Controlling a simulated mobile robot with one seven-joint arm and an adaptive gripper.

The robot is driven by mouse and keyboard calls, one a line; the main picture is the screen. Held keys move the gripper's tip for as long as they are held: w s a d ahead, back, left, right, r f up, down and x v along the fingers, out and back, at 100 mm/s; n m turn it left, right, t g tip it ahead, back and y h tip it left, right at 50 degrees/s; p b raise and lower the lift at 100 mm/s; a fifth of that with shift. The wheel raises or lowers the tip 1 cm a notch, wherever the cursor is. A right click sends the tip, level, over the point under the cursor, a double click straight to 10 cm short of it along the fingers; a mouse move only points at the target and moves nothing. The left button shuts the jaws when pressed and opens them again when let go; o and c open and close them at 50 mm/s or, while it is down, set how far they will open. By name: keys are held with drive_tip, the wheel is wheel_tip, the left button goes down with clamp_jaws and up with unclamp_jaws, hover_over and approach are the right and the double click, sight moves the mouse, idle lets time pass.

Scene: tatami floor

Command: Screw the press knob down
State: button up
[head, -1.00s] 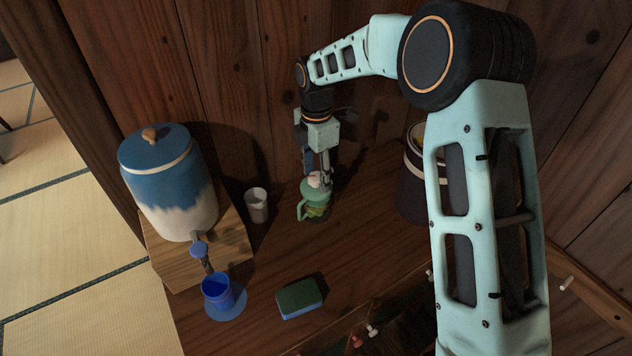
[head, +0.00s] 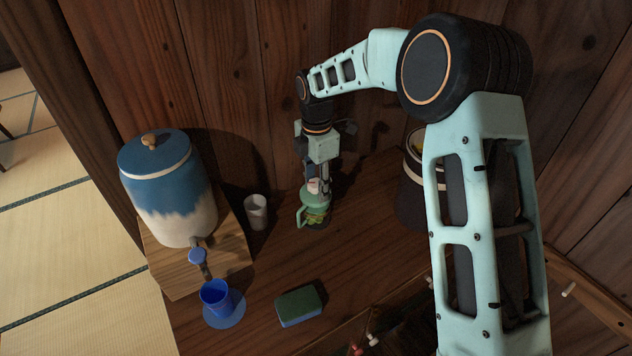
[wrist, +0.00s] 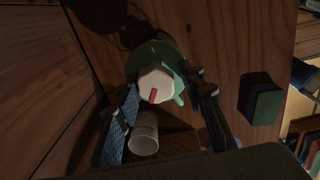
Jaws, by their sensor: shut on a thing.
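The press is a green jar with a side handle (head: 307,214) and greenish contents, standing on the wooden counter near the back wall. Its knob is pale and faceted with a red mark (wrist: 154,87); it sits on the press's green top. In the head view the knob is mostly hidden by my gripper (head: 320,184), which points down at it from above. In the wrist view the fingers of my gripper (wrist: 164,87) are on either side of the knob, shut on it.
A grey-white cup (head: 256,211) stands left of the press. A blue-and-cream dispenser (head: 170,190) stands on a wooden block farther left, with a blue cup (head: 216,297) before it. A green-and-blue sponge (head: 299,306) lies in front. A dark banded container (head: 411,190) is right, partly behind my arm.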

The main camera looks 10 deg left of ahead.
drive_tip(key=shift+s+f, duration=0.1)
drive_tip(key=shift+f, duration=0.4)
drive_tip(key=shift+c, duration=0.2)
drive_tip(key=m, duration=0.4)
drive_tip(key=shift+a+f+m, duration=0.1)
drive_tip(key=shift+m, duration=0.3)
drive_tip(key=m+b, duration=0.1)
drive_tip(key=m, duration=0.5)
drive_tip(key=shift+s, duration=0.1)
drive_tip(key=shift+c, duration=0.8)
drive_tip(key=m, duration=0.4)
drive_tip(key=shift+m, duration=0.4)
drive_tip(key=m, duration=0.4)
drive_tip(key=shift+m, duration=0.3)
drive_tip(key=o, duration=0.8)
drive_tip(key=shift+f, duration=0.1)
